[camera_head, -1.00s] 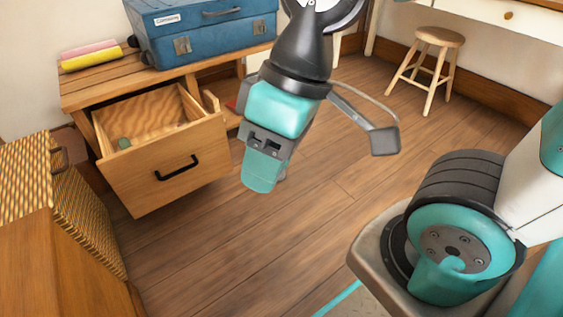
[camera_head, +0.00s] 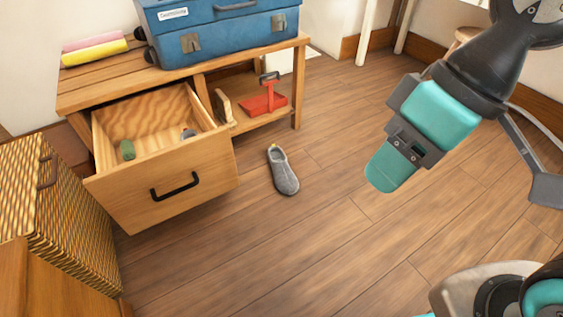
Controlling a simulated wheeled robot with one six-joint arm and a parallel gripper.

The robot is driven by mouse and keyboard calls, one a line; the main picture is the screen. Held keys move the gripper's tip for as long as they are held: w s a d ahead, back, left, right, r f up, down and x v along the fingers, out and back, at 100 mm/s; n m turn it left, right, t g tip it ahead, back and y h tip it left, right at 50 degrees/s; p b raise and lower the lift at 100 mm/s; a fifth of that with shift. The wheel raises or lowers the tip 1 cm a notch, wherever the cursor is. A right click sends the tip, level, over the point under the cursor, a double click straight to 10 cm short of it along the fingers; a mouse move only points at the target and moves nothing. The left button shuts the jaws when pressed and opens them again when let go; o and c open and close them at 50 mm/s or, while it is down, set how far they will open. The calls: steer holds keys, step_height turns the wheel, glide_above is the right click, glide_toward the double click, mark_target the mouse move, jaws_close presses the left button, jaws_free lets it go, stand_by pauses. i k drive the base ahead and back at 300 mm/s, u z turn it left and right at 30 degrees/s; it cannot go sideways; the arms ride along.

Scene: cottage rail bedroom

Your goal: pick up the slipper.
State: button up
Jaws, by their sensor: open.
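A grey slipper (camera_head: 283,171) lies on the wooden floor, to the right of the open drawer and in front of the low wooden bench. Its toe points toward me and its opening is at the far end. My gripper (camera_head: 384,178) hangs in the air to the right of the slipper, apart from it. It points down and to the left. It is open and nothing shows between its fingers, though its near side hides much of the gap.
The pulled-out drawer (camera_head: 163,186) juts from the bench (camera_head: 112,90), with small items inside. A blue suitcase (camera_head: 222,32) is on top. A red object (camera_head: 263,103) sits on the lower shelf. A woven case (camera_head: 62,215) stands at left. Floor around the slipper's front and right is clear.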

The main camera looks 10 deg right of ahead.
mark_target(286, 182)
steer(key=i, duration=1.3)
steer(key=u, duration=2.8)
steer(key=k, duration=1.3)
steer(key=z, duration=1.85)
steer(key=i, duration=1)
steer(key=z, duration=0.05)
